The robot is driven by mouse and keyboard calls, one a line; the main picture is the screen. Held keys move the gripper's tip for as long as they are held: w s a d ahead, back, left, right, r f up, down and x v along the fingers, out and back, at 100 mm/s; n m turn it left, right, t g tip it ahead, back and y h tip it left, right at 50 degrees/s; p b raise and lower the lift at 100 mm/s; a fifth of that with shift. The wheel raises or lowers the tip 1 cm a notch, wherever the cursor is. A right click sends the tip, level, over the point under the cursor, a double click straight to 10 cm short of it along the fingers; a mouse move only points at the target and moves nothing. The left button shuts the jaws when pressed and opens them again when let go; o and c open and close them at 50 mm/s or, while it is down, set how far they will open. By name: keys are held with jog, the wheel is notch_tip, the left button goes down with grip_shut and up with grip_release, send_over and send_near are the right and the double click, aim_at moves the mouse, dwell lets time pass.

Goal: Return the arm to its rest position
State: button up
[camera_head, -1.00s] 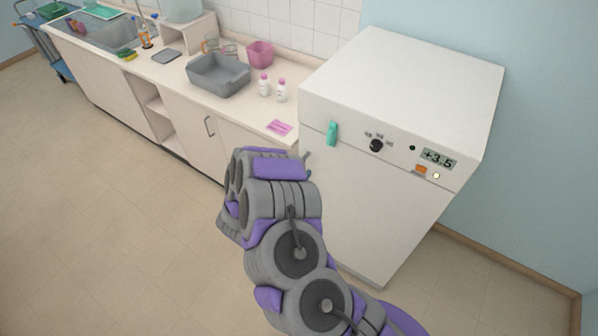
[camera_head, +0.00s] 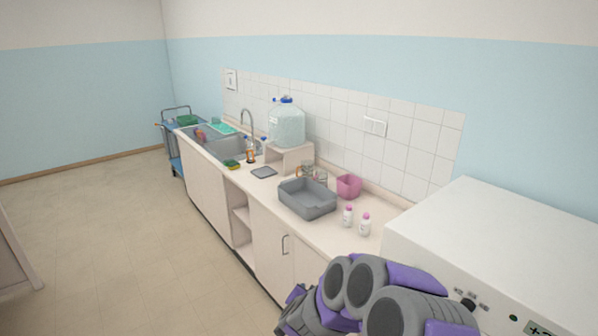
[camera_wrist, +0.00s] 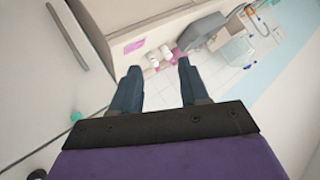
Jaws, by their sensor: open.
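My arm (camera_head: 375,298), grey and purple, shows folded at the bottom right of the head view, in front of the white refrigerator-like appliance (camera_head: 500,225). I cannot make out the gripper's fingers there. In the wrist view my gripper (camera_wrist: 158,68) has its two dark fingers apart, with nothing held between them. Beyond the fingertips are the counter items, at a distance.
A blue cart (camera_head: 176,160) stands at the far end. The floor (camera_head: 110,225) at left is clear.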

jog(key=s+a+r+n+g+y+b, duration=0.2)
jog(key=s+a+r+n+y, duration=0.15)
jog(key=s, duration=0.35)
jog(key=s+a+r+n+g+y+b, duration=0.2)
jog(key=s+r+n+g+y, duration=0.15)
jog(key=s, duration=0.35)
jog(key=s+d+g+h+b, duration=0.1)
jog(key=s+d, duration=0.4)
jog(key=s, duration=0.5)
jog(key=s+d+g+h+b, duration=0.2)
jog(key=s+d+g, duration=0.2)
jog(key=s, duration=0.7)
jog(key=s+d+f+g+h+b, duration=0.1)
jog(key=s+d+g+h, duration=0.1)
jog(key=s+d, duration=0.5)
jog(key=s, duration=0.4)
jog(key=shift+d+n, duration=0.3)
jog(key=shift+d, duration=0.1)
